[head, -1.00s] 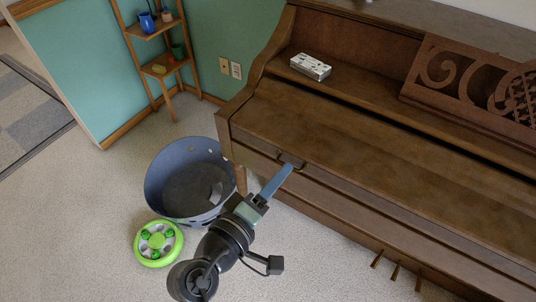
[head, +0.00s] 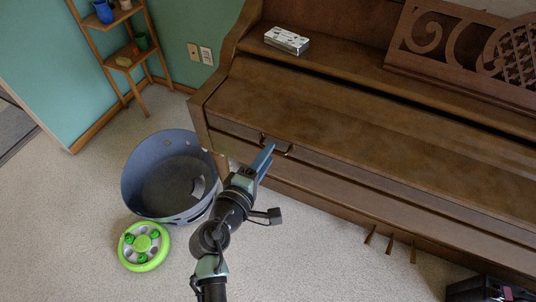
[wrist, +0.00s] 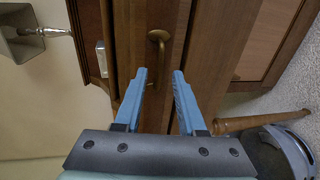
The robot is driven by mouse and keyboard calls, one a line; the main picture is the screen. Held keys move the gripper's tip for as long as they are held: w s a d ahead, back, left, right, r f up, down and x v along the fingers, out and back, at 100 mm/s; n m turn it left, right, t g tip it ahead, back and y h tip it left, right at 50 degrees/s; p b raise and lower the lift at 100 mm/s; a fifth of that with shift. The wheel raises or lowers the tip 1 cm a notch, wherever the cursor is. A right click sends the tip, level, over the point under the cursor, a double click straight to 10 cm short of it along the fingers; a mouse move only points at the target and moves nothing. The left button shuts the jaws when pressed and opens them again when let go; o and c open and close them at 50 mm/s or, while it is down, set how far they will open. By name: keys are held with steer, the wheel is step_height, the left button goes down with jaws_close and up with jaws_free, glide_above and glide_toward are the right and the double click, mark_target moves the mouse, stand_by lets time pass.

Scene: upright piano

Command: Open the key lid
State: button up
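The key lid (head: 330,118) of the brown upright piano is closed, its wooden top lying flat above the front edge. A small dark metal handle (head: 277,146) sits on its front edge, near the left end. The handle also shows in the wrist view (wrist: 158,36), just beyond the fingertips. My gripper (head: 270,150) is at the handle in the head view, its blue fingers partly overlapping it. In the wrist view my gripper (wrist: 160,73) has its two fingers apart, with nothing held between them. I cannot tell whether a finger touches the handle.
A blue-grey tub (head: 130,177) and a green wheel-shaped toy (head: 144,246) stand on the carpet at left. A white patterned box (head: 287,40) lies on the piano. A corner shelf (head: 119,58) stands behind. A dark object (head: 490,289) is at bottom right.

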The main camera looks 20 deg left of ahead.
steer(key=shift+w+f, duration=0.1)
steer(key=shift+w, duration=0.55)
jaws_close()
stand_by(1.0)
